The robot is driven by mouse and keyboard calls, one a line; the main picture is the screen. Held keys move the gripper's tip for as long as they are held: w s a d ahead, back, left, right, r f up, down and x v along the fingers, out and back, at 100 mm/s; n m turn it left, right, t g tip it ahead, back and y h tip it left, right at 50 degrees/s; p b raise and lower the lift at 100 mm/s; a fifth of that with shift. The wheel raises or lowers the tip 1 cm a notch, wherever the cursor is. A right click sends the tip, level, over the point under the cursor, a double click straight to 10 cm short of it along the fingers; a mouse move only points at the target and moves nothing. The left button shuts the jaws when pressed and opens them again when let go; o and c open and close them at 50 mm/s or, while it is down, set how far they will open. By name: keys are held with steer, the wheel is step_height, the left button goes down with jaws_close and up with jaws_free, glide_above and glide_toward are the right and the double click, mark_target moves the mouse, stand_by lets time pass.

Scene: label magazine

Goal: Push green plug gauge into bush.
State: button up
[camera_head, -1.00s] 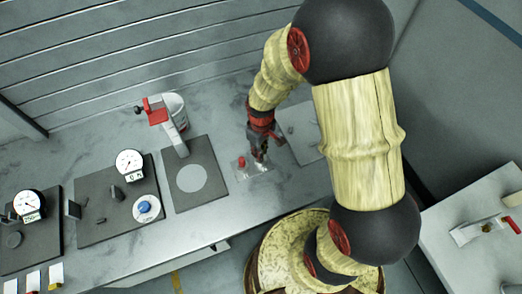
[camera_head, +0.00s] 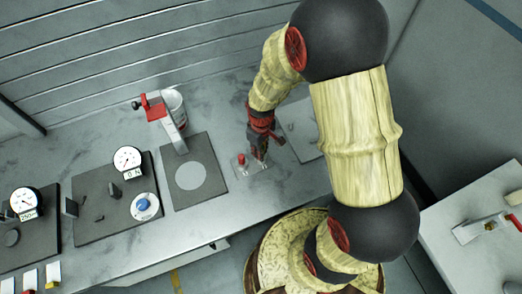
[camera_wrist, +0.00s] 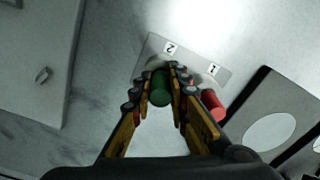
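In the wrist view, the green plug gauge (camera_wrist: 160,88) stands between the two fingertips of my gripper (camera_wrist: 166,78). The fingers lie close against both its sides and look shut on it. Beneath is a light plate (camera_wrist: 151,50) with labels "2" and "1"; the green gauge is at the "2" side. The bush under the gauge is mostly hidden by the gauge and fingertips, so its depth cannot be told. In the head view, my gripper (camera_head: 259,153) is low over the plate (camera_head: 254,172), and the green gauge is hidden.
A red plug gauge (camera_wrist: 213,104) stands close beside my right finger, also visible in the head view (camera_head: 241,160). Left of the plate are a dark mat with a pale disc (camera_head: 191,176), a red-handled stand (camera_head: 160,108) and dial gauges (camera_head: 128,160). A pale board (camera_head: 300,125) lies behind.

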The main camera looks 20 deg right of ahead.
steer(key=o, duration=0.5)
step_height(320, 180, up, 12)
stand_by(0.6)
stand_by(0.5)
steer(key=shift+m, duration=0.3)
steer(key=s+r+m+t+b, duration=0.4)
steer(key=s+r+b, duration=0.5)
steer(key=s+r, duration=0.3)
steer(key=shift+s+r+m+t, duration=0.2)
steer(key=shift+s+m+t, duration=0.2)
steer(key=shift+s+t, duration=0.5)
